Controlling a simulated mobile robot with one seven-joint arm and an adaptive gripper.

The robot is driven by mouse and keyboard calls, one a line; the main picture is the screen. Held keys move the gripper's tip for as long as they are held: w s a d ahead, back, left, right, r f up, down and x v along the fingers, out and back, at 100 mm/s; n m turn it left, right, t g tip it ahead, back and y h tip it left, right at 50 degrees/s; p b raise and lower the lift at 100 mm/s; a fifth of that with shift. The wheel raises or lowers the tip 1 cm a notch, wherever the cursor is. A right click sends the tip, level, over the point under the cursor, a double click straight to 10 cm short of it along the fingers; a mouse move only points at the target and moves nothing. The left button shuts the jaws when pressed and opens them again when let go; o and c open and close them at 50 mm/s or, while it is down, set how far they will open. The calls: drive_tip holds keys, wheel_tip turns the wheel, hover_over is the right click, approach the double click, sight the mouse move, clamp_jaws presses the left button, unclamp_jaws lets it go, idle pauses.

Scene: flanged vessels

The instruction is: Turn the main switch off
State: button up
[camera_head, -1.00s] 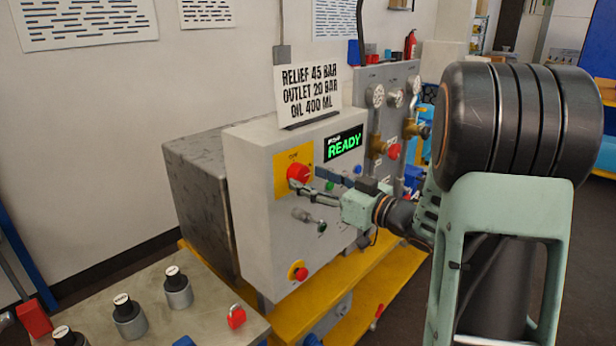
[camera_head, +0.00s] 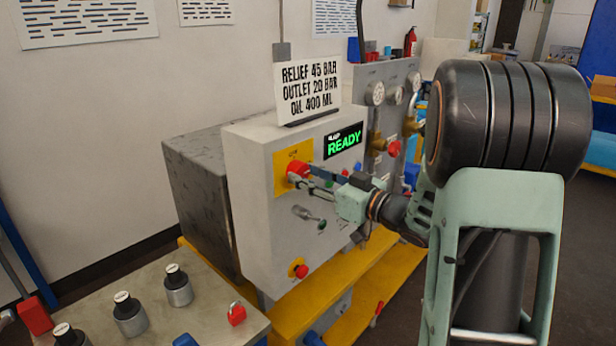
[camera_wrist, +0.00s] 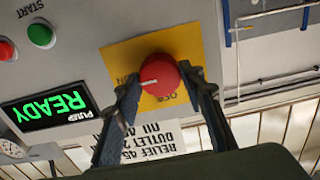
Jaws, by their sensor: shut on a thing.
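The main switch is a red round knob (camera_head: 297,171) on a yellow plate (camera_head: 281,183) on the front of a light grey cabinet (camera_head: 250,215). My gripper (camera_head: 308,178) reaches it from the right, its fingers at the knob. In the wrist view the red knob (camera_wrist: 158,77) has a white pointer mark, aimed to the left in that view. My gripper's fingers (camera_wrist: 165,85) stand on either side of the knob and are shut on it. Part of the ON and OFF lettering on the yellow plate (camera_wrist: 120,60) shows; the fingers cover some of it.
A green READY display (camera_head: 343,142) is beside the switch. Below are a lever (camera_head: 305,213), a small green button and a red button (camera_head: 298,269) on yellow. Gauges and valves (camera_head: 385,120) stand at right. A bench (camera_head: 200,310) with several black-topped cylinders and a red padlock is front left.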

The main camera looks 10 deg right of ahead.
drive_tip(key=shift+f+n+b, duration=0.15)
drive_tip(key=shift+n+b, duration=0.15)
drive_tip(key=shift+b, duration=0.15)
drive_tip(key=shift+f+n+b, duration=0.1)
drive_tip(key=shift+n+b, duration=0.5)
drive_tip(key=shift+b, duration=0.25)
drive_tip(key=n+b, duration=0.2)
drive_tip(key=b, duration=0.1)
drive_tip(key=shift+f+n, duration=0.1)
drive_tip(key=shift+n, duration=0.2)
drive_tip(key=n+b, duration=0.4)
drive_tip(key=b, duration=0.2)
drive_tip(key=shift+n, duration=0.3)
drive_tip(key=n+b, duration=0.5)
drive_tip(key=b, duration=0.1)
drive_tip(key=n+b, duration=0.3)
drive_tip(key=shift+r+n, duration=0.25)
drive_tip(key=shift+n, duration=0.15)
drive_tip(key=shift+r, duration=0.1)
drive_tip(key=o, duration=1.1)
